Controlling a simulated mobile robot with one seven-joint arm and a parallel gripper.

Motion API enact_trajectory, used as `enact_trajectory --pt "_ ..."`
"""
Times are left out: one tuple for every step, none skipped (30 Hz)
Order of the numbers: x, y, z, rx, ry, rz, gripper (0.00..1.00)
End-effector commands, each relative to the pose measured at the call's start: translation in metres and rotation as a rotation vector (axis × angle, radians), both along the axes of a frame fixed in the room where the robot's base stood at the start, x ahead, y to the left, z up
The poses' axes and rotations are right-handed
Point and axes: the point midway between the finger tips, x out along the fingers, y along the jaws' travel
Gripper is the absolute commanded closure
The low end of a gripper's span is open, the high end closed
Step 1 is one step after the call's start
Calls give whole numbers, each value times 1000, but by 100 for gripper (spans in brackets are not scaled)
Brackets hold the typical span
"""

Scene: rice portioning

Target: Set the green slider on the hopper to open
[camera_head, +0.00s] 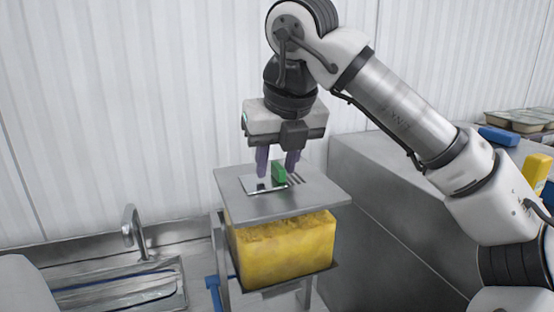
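The green slider (279,172) is a small upright block on the grey top plate (325,190) of the hopper. Beside it on the plate lie a pale rectangular patch with a small dark mark and several dark slots. The hopper's yellow, full-looking body (285,250) shows below the plate. My gripper (277,172) points down over the plate with its two purple-grey fingers spread apart. The slider stands between the fingers in the picture. I cannot tell whether either finger touches it.
A metal sink with a tap (134,232) is at the lower left. A grey steel counter (390,220) stands right of the hopper. Behind my arm at the right are a blue object (499,136), several filled trays (520,122) and a yellow object (537,169).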

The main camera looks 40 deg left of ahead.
Motion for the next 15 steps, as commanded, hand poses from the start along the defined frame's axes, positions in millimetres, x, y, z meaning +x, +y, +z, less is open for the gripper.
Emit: enact_trajectory --pt "0 0 1 0 0 -1 65" --pt "0 -1 2 1 -1 -1 65" --pt "-1 -2 5 0 -1 -3 65" --pt "-1 -3 8 1 -2 -3 65" --pt "-2 -4 11 1 -3 -3 65" --pt "-3 -6 16 2 -3 -4 65" --pt "-4 -8 21 2 -3 -4 65" --pt "-5 -10 26 2 -3 -3 65" --pt "-7 -12 34 2 -4 -4 65" --pt "-8 -15 40 1 -4 -4 65" --pt "-9 -17 46 1 -3 -5 65" --pt "-11 -19 54 2 -3 -4 65" --pt "-13 -21 60 1 -4 -2 65" --pt "-14 -23 66 2 -3 -4 65" --pt "-15 -26 74 2 -3 -4 65"
